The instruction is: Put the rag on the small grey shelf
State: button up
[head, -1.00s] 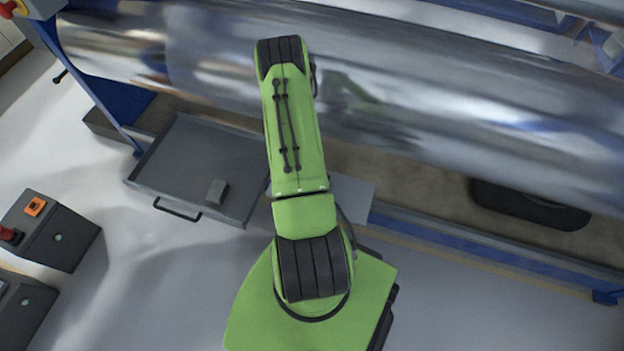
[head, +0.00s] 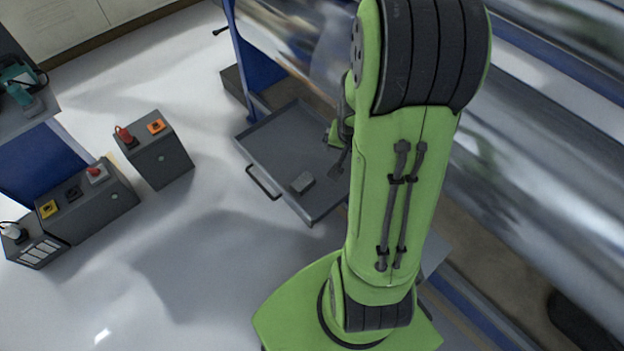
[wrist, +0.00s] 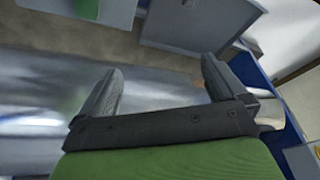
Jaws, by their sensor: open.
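My gripper (wrist: 160,75) is open and empty in the wrist view, its two dark fingers spread apart. In the head view my green arm hides most of the gripper end. A shallow grey tray-like shelf (head: 265,150) with a front handle juts out below the big metal roller, left of my arm. A small grey block-like thing (head: 302,183) lies on its near right part; I cannot tell whether this is the rag. No other thing is clearly a rag. A pale thing (wrist: 271,118) at the right of the wrist view is too blurred to name.
A large shiny roller (head: 530,180) runs along the right, with a blue frame post (head: 250,70) at its left end. Grey control boxes (head: 155,150) with red, orange and yellow switches stand on the left. The pale floor between boxes and tray is clear.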

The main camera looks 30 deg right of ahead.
jog(key=s+a+r+n+t+y, duration=0.1)
jog(key=a+r+n, duration=0.3)
jog(key=a+r, duration=0.55)
jog(key=s+a+r+n+t+y, duration=0.1)
jog(key=s+a+r+n, duration=0.4)
jog(key=s, duration=0.5)
jog(key=a+r, duration=0.2)
jog(key=a, duration=0.1)
jog(key=shift+s+a+r+n+y, duration=0.2)
jog(key=shift+a+n+y, duration=0.1)
jog(key=shift+n+y, duration=0.1)
notch_tip(320, 180, up, 8)
jog(key=p, duration=0.7)
jog(key=shift+p, duration=0.4)
jog(key=shift+c, duration=0.3)
